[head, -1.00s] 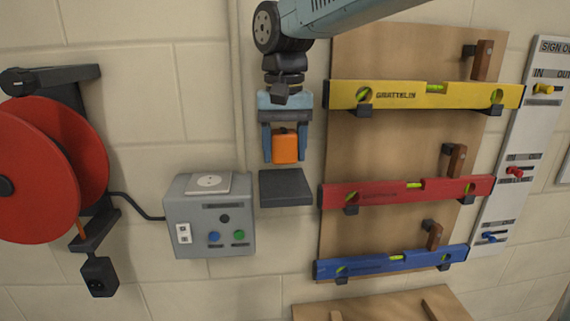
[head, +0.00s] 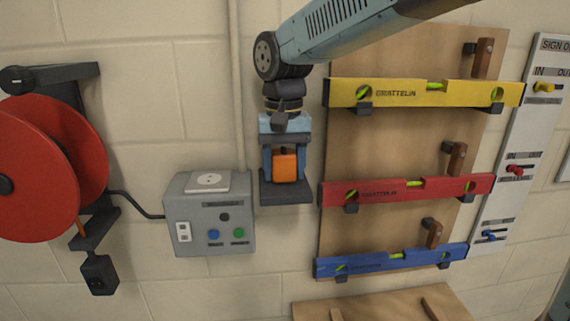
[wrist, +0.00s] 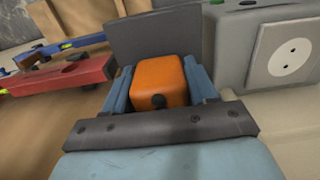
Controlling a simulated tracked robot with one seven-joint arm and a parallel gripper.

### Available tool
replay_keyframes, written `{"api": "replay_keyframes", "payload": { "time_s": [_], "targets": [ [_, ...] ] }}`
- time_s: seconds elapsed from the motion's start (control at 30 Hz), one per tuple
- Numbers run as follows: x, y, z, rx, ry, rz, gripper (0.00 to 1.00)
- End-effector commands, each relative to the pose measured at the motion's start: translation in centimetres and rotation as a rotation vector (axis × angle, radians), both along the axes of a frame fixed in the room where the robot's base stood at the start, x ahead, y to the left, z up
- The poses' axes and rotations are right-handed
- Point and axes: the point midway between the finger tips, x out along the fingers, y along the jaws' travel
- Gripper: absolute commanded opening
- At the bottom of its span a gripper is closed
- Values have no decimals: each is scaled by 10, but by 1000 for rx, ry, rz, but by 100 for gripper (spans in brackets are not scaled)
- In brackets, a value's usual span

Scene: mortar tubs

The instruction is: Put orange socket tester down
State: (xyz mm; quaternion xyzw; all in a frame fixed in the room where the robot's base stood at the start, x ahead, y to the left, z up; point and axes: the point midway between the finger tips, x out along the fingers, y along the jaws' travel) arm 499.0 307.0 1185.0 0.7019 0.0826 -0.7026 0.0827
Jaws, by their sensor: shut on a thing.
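The orange socket tester (head: 285,167) is a small orange block between the blue fingers of my gripper (head: 285,172). In the wrist view the tester (wrist: 158,82) sits upright between both fingers, with a dark round spot on its near face. My gripper (wrist: 160,88) is shut on it. A small dark grey shelf (head: 286,195) on the wall is behind and under the tester; it also shows in the wrist view (wrist: 150,35). I cannot tell whether the tester's underside touches the shelf.
A grey socket box (head: 207,241) with a white socket on top is close on the left. A red spirit level (head: 410,190) on a wooden board is close on the right, with yellow (head: 400,94) and blue (head: 400,260) levels. A red cable reel (head: 40,170) hangs far left.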

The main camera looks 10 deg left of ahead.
Motion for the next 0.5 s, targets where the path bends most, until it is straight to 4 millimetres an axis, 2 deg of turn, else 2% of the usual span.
{"api": "replay_keyframes", "payload": {
  "time_s": [0.1,0.13,0.37,0.5],
  "targets": [
    [0,0,-3,0,0,0,1],
    [0,0,-2,0,-1,0,60],
    [0,0,-2,0,0,1,82],
    [0,0,-2,0,0,1,83]
  ]
}}
